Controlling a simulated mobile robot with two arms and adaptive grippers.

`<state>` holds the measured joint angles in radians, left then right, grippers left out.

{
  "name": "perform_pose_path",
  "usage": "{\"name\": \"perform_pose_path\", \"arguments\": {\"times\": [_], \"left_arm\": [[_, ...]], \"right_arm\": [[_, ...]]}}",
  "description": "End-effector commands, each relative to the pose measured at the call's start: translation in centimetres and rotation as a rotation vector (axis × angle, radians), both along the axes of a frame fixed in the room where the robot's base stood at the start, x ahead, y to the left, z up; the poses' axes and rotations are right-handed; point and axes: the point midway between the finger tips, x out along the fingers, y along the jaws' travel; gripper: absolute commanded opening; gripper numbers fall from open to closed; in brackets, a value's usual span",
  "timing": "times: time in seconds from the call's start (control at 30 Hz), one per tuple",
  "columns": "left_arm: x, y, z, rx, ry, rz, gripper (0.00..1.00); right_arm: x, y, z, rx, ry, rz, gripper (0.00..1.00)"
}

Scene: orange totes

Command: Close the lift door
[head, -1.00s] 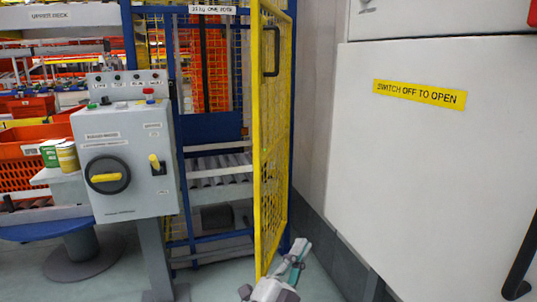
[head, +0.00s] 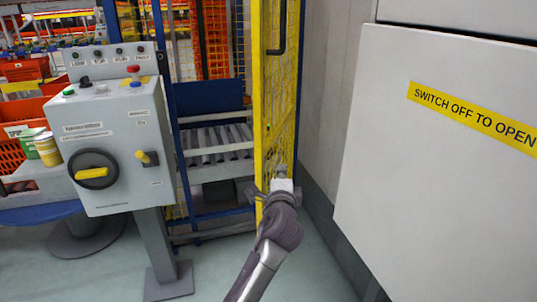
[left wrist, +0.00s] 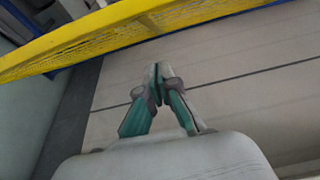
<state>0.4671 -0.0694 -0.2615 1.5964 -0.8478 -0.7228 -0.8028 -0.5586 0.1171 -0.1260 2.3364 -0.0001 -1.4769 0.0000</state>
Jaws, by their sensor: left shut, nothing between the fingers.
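The lift door (head: 258,110) is a yellow mesh gate standing open, seen nearly edge-on in the head view, with a dark handle (head: 282,30) high on it. The lift (head: 215,105) is a blue-framed cage with a roller bed inside. My left gripper (head: 281,170) is at the lower part of the door, on its wall side; touching or not I cannot tell. In the left wrist view its fingers (left wrist: 158,78) are shut and empty, and the yellow door frame (left wrist: 110,28) crosses above them. My right gripper is not in view.
A grey control box (head: 115,140) with a black and yellow rotary switch stands on a post left of the lift. A grey wall (head: 325,110) and a white cabinet (head: 430,180) are close on the right. The floor before the lift is clear.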

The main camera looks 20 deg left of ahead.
Motion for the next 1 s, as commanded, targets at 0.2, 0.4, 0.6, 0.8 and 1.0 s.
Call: {"name": "perform_pose_path", "arguments": {"times": [0.2, 0.4, 0.6, 0.8, 1.0], "left_arm": [[4.7, 1.3, -0.1, 0.000, -0.002, 0.001, 0.00], [7.4, 2.9, 0.0, 0.000, -0.002, 0.002, 0.00], [7.2, 5.3, 0.0, 0.000, -0.002, 0.000, 0.00], [7.2, 5.9, 0.0, -0.003, -0.002, -0.002, 0.00], [7.2, 5.9, 0.0, -0.003, -0.002, -0.002, 0.00]], "right_arm": [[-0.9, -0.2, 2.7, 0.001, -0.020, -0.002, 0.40], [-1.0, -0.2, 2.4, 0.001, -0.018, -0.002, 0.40], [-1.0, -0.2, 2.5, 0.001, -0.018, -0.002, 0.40], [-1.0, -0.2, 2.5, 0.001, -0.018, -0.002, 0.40], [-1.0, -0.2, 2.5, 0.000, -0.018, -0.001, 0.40]]}}
